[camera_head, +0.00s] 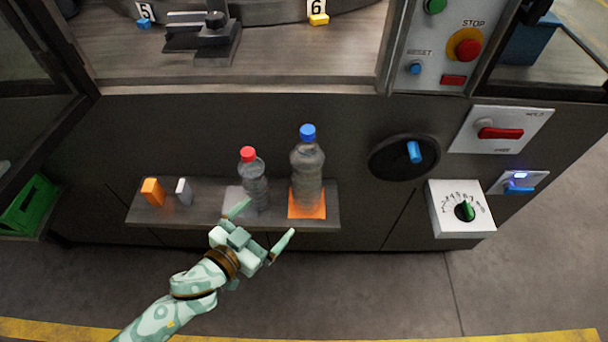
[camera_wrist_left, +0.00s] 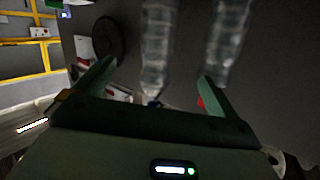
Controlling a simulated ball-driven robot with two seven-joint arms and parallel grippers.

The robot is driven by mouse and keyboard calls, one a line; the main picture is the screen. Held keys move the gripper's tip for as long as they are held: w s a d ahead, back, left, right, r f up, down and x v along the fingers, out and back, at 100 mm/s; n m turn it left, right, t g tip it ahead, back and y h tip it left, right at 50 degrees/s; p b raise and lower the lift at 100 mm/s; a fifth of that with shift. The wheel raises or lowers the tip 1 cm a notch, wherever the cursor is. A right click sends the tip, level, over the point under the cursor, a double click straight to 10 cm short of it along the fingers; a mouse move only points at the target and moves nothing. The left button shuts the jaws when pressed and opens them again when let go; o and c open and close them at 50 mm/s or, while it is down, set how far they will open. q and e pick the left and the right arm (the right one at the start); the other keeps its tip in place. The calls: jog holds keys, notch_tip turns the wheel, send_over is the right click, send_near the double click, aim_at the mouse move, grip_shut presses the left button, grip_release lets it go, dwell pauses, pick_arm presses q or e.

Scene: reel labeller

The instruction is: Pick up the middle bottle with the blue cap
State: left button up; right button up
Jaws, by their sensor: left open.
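The bottle with the blue cap (camera_head: 307,170) is clear and stands upright on an orange square on a narrow shelf. It also shows upside down between my fingers in the left wrist view (camera_wrist_left: 158,50). A smaller clear bottle with a red cap (camera_head: 256,187) stands to its left; it shows too in the left wrist view (camera_wrist_left: 230,45). Only these two bottles are in view. My left gripper (camera_head: 262,225) is open and empty, in front of the shelf and below the two bottles in the head view. It appears apart from both. My right gripper is not in view.
The shelf (camera_head: 150,215) also holds an orange block (camera_head: 152,191) and a grey-white block (camera_head: 184,191) at left. The dark machine front rises right behind it. A black handwheel (camera_head: 404,157) and a white dial box (camera_head: 461,209) sit to the right.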

aim_at(297, 188)
pick_arm(q)
jog(key=shift+n, duration=0.7)
jog(key=b+x, duration=0.1)
jog(key=x, duration=0.6)
jog(key=r+b+x, duration=0.1)
jog(key=x, duration=0.3)
jog(key=shift+w+d+b, duration=0.15)
jog(key=shift+d+b, duration=0.15)
jog(key=shift+b, duration=0.05)
jog(key=b+x, duration=0.2)
jog(key=x, duration=0.3)
jog(key=shift+d+f, duration=0.1)
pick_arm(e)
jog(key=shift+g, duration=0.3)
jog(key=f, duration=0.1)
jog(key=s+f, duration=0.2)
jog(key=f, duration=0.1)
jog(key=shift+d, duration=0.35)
pick_arm(q)
jog(key=c, duration=1.9)
jog(key=shift+r, duration=0.3)
